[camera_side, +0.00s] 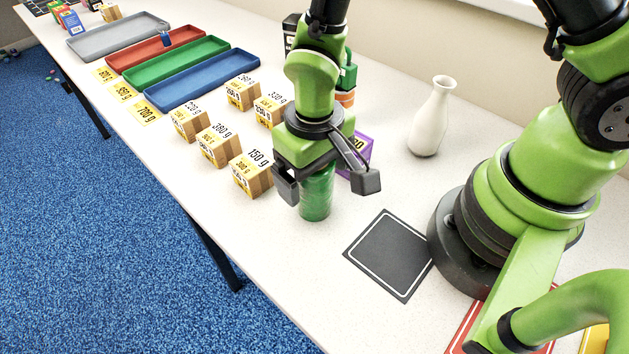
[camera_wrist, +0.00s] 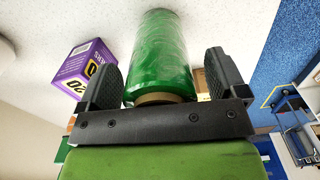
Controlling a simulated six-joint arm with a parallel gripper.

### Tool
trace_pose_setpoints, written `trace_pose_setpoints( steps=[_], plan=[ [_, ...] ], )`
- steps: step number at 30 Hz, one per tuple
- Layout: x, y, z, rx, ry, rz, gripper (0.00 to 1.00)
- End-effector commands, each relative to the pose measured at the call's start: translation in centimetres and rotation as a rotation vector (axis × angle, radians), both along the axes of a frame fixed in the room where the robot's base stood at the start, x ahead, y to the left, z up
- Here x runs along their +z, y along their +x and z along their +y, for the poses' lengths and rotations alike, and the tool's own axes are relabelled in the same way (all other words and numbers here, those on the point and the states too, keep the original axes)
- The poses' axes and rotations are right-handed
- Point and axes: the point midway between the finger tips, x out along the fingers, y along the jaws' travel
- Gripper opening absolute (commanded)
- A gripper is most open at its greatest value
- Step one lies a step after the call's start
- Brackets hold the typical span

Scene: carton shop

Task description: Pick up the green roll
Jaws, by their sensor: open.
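The green roll (camera_side: 316,196) stands upright on the white table in the side view, its upper part hidden by my gripper. In the wrist view the roll (camera_wrist: 162,55) shows wrapped in shiny green film, with a brown core at its near end. My gripper (camera_side: 328,187) is open, with one jaw on each side of the roll. In the wrist view my gripper (camera_wrist: 165,85) shows a gap between the roll and each jaw, so the roll does not look clamped.
A purple box (camera_side: 358,155) stands close behind the roll. Several weight-marked cartons (camera_side: 252,174) stand to the left. A white vase (camera_side: 432,118) stands at the back right. A black square mat (camera_side: 390,256) lies at the front right. Blue (camera_side: 203,80), green and red trays lie farther left.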

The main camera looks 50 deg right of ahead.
Motion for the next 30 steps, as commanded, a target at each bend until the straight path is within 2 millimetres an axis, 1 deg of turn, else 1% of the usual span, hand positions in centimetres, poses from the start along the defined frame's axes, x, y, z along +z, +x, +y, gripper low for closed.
trace_pose_setpoints(
  steps=[4, 5, 6, 8, 9, 12, 19, 23, 26, 30],
  plan=[
    [0.0, 0.0, 0.0, 0.0, 0.0, 0.0, 0.91],
    [0.0, 0.0, 0.0, 0.0, 0.0, 0.0, 0.84],
    [0.0, 0.0, 0.0, 0.0, 0.0, 0.0, 0.75],
    [0.0, 0.0, 0.0, 0.0, 0.0, 0.0, 0.61],
    [0.1, 0.0, 0.0, 0.0, 0.0, 0.0, 0.52],
    [0.1, 0.0, 0.0, 0.0, 0.0, 0.0, 0.3],
    [0.1, 0.0, 0.0, 0.0, 0.001, -0.001, 0.3],
    [0.6, 0.1, 0.0, -0.001, 0.001, -0.002, 0.3],
    [1.6, 0.1, 0.1, -0.001, 0.003, -0.004, 0.3],
    [3.9, 0.1, 0.1, -0.001, 0.003, -0.007, 0.3]
  ],
)
